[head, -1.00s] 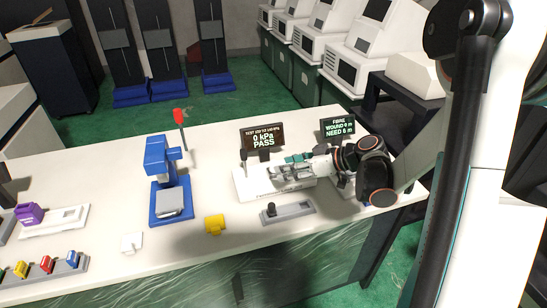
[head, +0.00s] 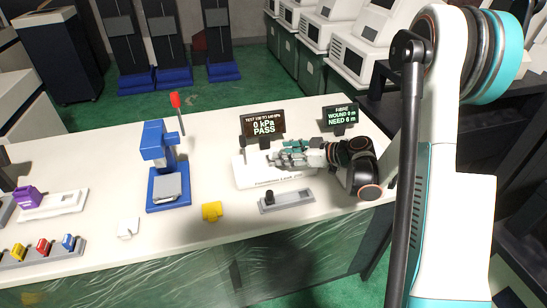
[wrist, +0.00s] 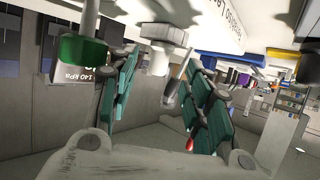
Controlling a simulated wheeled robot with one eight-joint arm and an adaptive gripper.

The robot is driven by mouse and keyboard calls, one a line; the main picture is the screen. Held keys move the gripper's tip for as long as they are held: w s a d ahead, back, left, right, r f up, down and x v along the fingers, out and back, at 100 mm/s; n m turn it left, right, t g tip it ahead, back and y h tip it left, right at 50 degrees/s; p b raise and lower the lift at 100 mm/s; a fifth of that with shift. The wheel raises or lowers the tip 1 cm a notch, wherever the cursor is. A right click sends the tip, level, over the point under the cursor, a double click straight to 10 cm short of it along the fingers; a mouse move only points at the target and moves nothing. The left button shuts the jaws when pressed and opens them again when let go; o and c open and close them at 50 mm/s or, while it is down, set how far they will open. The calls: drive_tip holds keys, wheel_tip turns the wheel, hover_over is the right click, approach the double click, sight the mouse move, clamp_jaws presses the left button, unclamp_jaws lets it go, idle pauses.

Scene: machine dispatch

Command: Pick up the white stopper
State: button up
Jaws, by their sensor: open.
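In the wrist view a white flanged piece (wrist: 164,37), which looks like the white stopper, stands out from the white panel, between the tips of my gripper (wrist: 160,75). The teal fingers are spread to either side of it, and I see no clear contact. A thin grey rod shows beside it. A green cylinder (wrist: 84,49) is close by, left of the left finger. In the head view my gripper (head: 290,153) is over the white test fixture (head: 270,183), reaching in from the right. There the fingers and wrist hide the stopper.
A grey switch box (head: 288,200) lies in front. A yellow part (head: 212,211), a small white part (head: 128,228) and a blue press (head: 168,190) are to the left.

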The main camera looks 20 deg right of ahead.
sight(273, 148)
drive_tip(key=shift+r+b+x, duration=0.2)
drive_tip(key=shift+b+x, duration=0.4)
drive_tip(key=shift+x, duration=0.75)
drive_tip(key=shift+r+b+x, duration=0.2)
drive_tip(key=shift+b+x, duration=0.35)
drive_tip(key=shift+x, duration=0.85)
drive_tip(key=shift+w, duration=0.15)
drive_tip(key=shift+r, duration=0.1)
drive_tip(key=shift+c, duration=0.5)
drive_tip(key=c, duration=0.8)
